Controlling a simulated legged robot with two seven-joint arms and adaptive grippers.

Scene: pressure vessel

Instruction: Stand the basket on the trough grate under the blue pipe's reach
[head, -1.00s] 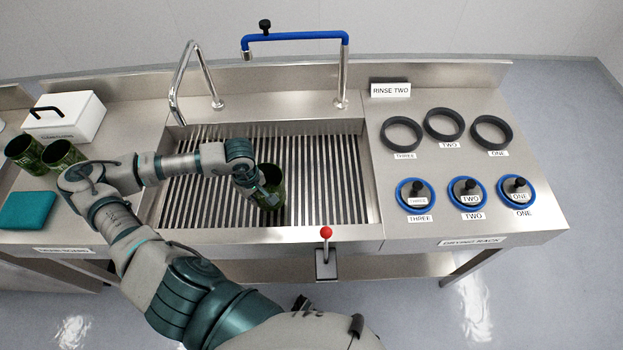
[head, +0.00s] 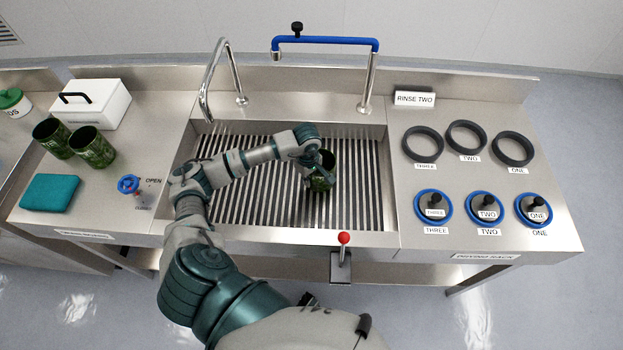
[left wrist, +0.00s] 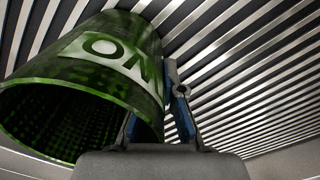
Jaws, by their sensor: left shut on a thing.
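The basket is a green mesh cup (head: 321,180) at the trough, right of its middle. Its wall, with a label reading "ON", fills the left of the left wrist view (left wrist: 95,75). My left gripper (head: 316,168) is shut on its rim wall; the fingers also show in the left wrist view (left wrist: 158,118). Whether the basket's base touches the slatted trough grate (head: 255,200) cannot be told. The blue pipe (head: 325,42) stands behind the trough, its outlet end at the left. My right gripper is out of view.
A chrome spout (head: 212,80) stands at the back left of the trough. A red-knobbed lever (head: 343,240) is at the front. Two more green baskets (head: 92,150), a teal pad (head: 50,193) and a blue valve (head: 129,184) are left. Black rings (head: 423,145) and lids (head: 434,207) lie right.

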